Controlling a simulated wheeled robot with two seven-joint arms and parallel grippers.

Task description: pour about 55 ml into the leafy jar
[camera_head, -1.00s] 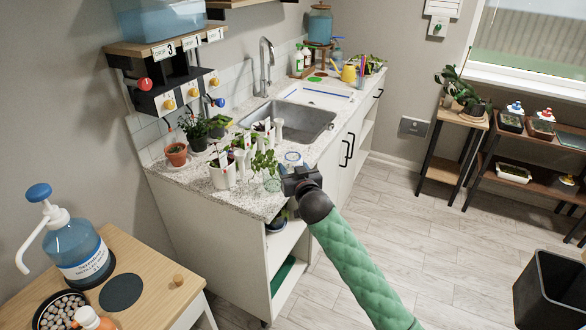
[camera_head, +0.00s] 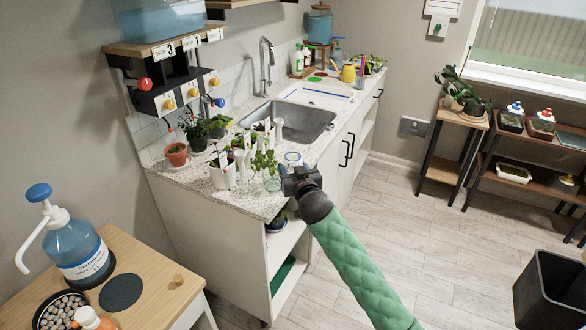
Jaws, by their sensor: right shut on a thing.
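The leafy jar (camera_head: 271,183) is a small clear glass with green leaves rising from it, near the front edge of the speckled counter. My right gripper (camera_head: 286,182), on the green-sleeved arm, is close beside it on the right. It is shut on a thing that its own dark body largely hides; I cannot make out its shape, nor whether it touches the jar. No stream of water can be made out. The level in the jar is too small to read. My left gripper is out of view.
White pots with plants (camera_head: 222,174) stand close left of the jar. A round white and blue thing (camera_head: 293,158) sits just behind the gripper. The sink (camera_head: 290,119) lies farther back. A pump bottle (camera_head: 77,248) stands on the wooden table at lower left.

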